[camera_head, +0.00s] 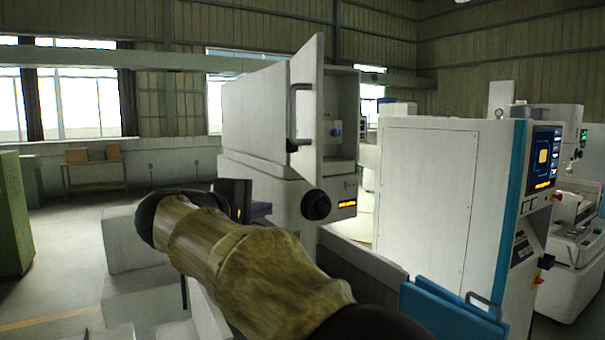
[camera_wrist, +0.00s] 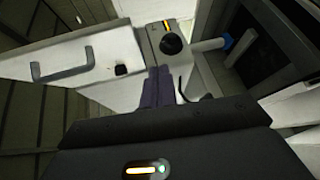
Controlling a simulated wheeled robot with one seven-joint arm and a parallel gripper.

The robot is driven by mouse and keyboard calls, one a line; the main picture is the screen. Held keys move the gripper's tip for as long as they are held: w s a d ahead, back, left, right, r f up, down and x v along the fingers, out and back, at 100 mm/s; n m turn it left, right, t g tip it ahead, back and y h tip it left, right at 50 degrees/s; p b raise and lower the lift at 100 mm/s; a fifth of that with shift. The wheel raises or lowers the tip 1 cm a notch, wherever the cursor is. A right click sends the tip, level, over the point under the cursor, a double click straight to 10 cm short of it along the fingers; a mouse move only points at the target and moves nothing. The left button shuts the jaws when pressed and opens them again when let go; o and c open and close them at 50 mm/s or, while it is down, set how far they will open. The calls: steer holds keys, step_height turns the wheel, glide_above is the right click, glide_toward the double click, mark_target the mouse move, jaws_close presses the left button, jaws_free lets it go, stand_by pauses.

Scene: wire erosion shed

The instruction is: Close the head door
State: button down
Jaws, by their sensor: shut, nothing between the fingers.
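The head door (camera_head: 310,110) is a white panel that stands open on the white machine head (camera_head: 255,110), swung out toward me. Its dark bar handle (camera_head: 293,115) faces left. In the wrist view the door (camera_wrist: 90,62) is at upper left with its handle (camera_wrist: 62,66) lying across it. My gripper (camera_wrist: 158,86) has its dark fingers together and empty, and in that view they are right of and below the handle, apart from it. In the head view my arm covers the lower middle, and the gripper is only partly seen below left of the door.
A black round knob (camera_head: 316,205) is on the head's lower front. A blue fitting (camera_head: 336,130) shows inside the open head. A tall white cabinet (camera_head: 425,200) with a screen stands at right. Blue panels (camera_head: 455,308) are at lower right. Open floor lies at left.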

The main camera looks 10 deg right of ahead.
step_height(320, 180, up, 8)
steer(key=s+a+m+t+h, duration=0.1)
steer(key=s+h, duration=0.1)
steer(key=shift+a+f, duration=0.2)
steer(key=shift+a, duration=0.2)
steer(key=p, duration=0.5)
glide_toward(313, 162)
steer(key=w, duration=0.4)
steer(key=d+p, duration=0.1)
steer(key=d, duration=0.2)
steer(key=shift+s+d+r+p, duration=0.2)
steer(key=shift+r+p, duration=0.05)
steer(key=shift+p, duration=0.15)
steer(key=shift+d, duration=0.35)
steer(key=shift+f, duration=0.15)
steer(key=shift+w, duration=0.1)
